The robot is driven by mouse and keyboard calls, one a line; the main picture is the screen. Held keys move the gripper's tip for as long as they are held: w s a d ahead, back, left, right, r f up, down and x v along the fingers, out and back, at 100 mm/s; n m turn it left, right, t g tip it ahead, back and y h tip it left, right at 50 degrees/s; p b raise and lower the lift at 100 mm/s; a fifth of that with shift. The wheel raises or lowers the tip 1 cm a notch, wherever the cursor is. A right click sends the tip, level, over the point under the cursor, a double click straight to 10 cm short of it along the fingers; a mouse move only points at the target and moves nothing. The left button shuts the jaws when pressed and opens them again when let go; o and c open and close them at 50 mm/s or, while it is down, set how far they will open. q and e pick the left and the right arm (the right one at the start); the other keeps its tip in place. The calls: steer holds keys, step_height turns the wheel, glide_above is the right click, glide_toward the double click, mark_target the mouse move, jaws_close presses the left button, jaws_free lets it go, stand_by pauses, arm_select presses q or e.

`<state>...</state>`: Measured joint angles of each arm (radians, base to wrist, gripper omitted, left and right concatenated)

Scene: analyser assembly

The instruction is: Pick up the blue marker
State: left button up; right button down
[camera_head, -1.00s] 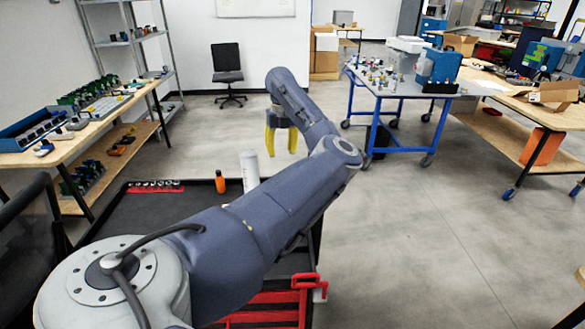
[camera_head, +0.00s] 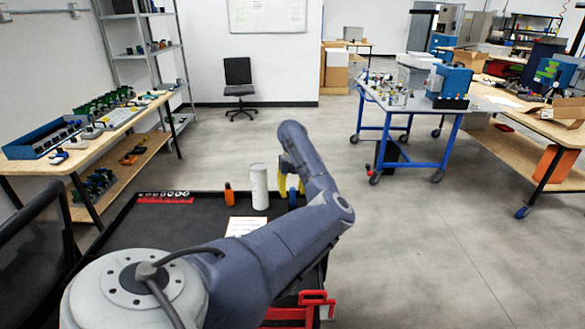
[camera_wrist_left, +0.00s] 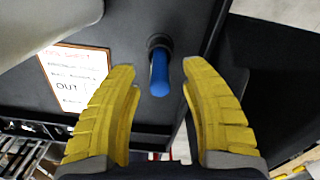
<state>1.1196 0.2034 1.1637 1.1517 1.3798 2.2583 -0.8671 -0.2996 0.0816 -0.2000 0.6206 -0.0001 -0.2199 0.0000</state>
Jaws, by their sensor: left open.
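The blue marker (camera_wrist_left: 160,78) stands near the edge of the black cart top. In the left wrist view its blue end points towards me and its dark end lies beyond. In the head view a little of the blue marker (camera_head: 292,199) shows beside the yellow fingers. My left gripper (camera_head: 288,186) is open above the cart. In the left wrist view the fingers of my left gripper (camera_wrist_left: 160,68) lie on both sides of the marker, with visible gaps. Its depth between the fingers is hard to tell. My right gripper is not in view.
A printed sheet (camera_wrist_left: 75,75) lies on the black cart top (camera_head: 185,228). A red holder (camera_head: 165,197) is at the back left. The cart's edge is close to the marker.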

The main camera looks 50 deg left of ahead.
mark_target(293, 201)
arm_select(q)
steer(key=shift+d+f, duration=0.1)
steer(key=shift+f, duration=2.5)
steer(key=shift+c, duration=0.6)
jaws_close()
